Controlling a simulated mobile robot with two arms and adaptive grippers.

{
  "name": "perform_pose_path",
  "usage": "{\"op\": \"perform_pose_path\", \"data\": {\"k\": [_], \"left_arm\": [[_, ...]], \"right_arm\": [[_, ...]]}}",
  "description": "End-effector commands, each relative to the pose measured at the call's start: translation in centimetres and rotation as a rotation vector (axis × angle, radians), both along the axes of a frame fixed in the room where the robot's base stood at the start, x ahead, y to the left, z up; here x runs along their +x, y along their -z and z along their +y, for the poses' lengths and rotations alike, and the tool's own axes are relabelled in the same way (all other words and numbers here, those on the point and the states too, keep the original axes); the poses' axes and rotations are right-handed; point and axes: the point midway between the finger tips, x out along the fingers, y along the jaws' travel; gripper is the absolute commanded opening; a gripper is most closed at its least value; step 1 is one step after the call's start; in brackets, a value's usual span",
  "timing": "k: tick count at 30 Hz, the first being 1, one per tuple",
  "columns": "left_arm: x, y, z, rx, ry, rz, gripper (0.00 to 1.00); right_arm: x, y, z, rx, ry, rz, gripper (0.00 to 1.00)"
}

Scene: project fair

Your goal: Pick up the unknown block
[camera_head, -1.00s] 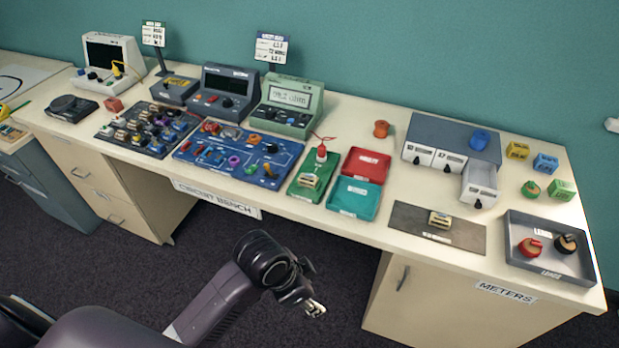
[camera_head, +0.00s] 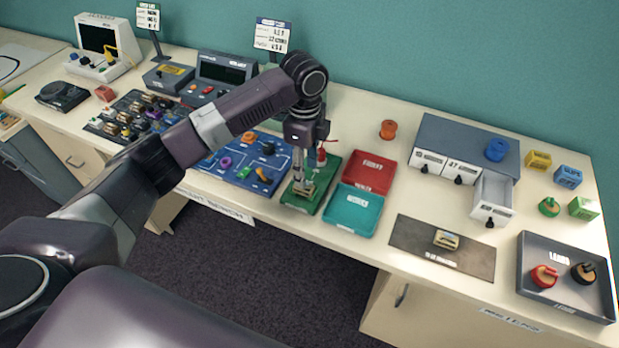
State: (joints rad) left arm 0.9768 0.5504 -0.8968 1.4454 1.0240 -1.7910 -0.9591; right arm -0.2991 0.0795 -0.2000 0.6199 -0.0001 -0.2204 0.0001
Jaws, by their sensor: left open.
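My left gripper (camera_head: 299,182) points down over the green board (camera_head: 328,173), fingers open around or just above a small beige block (camera_head: 304,190) on it. The fingers partly cover this block, and I cannot tell whether they touch it. A second similar beige block (camera_head: 446,239) lies on the dark brown mat (camera_head: 470,262) to the right, apart from my gripper. The mat's label is too blurred to read surely. My right gripper is not in view.
A red tray (camera_head: 371,172) and a teal tray (camera_head: 352,209) stand right of the green board. The blue circuit board (camera_head: 236,175) is close on the left. A grey cabinet (camera_head: 465,133) has one drawer (camera_head: 492,197) pulled out. A grey tray (camera_head: 565,300) holds two spools.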

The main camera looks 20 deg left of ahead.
Motion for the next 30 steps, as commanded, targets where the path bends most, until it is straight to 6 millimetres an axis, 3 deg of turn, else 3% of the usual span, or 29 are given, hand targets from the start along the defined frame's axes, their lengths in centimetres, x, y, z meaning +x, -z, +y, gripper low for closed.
{"op": "perform_pose_path", "data": {"k": [5,15,22,30], "left_arm": [[0.6,-0.9,1.1,0.008,0.01,0.008,0.42],[0.2,2.5,1.1,0.008,0.011,0.01,0.42],[0.0,5.8,1.1,0.007,0.009,0.008,0.42],[0.1,6.6,1.2,0.009,0.011,0.003,0.42]], "right_arm": [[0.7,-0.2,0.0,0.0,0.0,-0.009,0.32],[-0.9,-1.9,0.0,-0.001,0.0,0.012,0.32],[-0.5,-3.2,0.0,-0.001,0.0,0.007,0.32],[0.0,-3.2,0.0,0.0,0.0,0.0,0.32]]}}
